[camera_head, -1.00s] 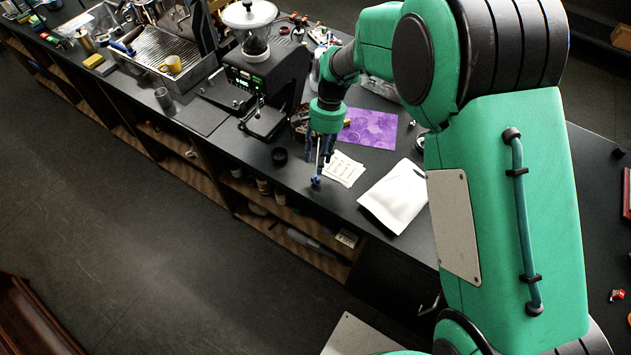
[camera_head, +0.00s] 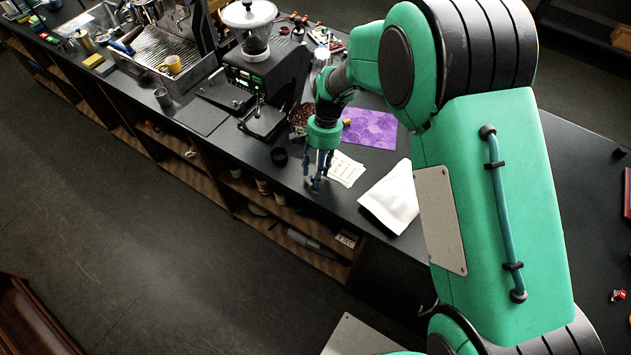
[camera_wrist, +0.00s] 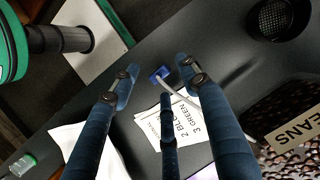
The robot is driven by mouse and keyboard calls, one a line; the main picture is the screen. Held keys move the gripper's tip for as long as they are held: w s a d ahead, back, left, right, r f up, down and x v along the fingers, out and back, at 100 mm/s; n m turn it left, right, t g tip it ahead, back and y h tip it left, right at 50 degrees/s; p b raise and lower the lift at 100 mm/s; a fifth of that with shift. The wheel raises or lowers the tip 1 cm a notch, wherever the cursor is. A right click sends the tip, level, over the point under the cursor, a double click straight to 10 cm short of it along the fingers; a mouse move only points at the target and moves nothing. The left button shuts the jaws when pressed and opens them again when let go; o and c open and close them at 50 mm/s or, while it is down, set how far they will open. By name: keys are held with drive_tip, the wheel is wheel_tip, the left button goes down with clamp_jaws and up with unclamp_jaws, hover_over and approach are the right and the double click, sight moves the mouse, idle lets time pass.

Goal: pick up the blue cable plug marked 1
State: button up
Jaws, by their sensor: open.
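A small blue plug (camera_wrist: 159,75) with a pale grey cable lies on the dark counter near its front edge in the wrist view. In the head view, the plug (camera_head: 315,184) is a small blue spot among my fingertips. I cannot read a number on it. My gripper (camera_head: 318,178) points down over it. In the wrist view, my gripper (camera_wrist: 157,72) has its fingers spread, with the plug showing between the tips and nothing held. I cannot tell how far above the plug the tips are.
A grinder (camera_head: 262,75) stands behind left. The counter's front edge is close.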

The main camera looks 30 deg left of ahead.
drive_tip(key=shift+x, duration=0.85)
clamp_jaws()
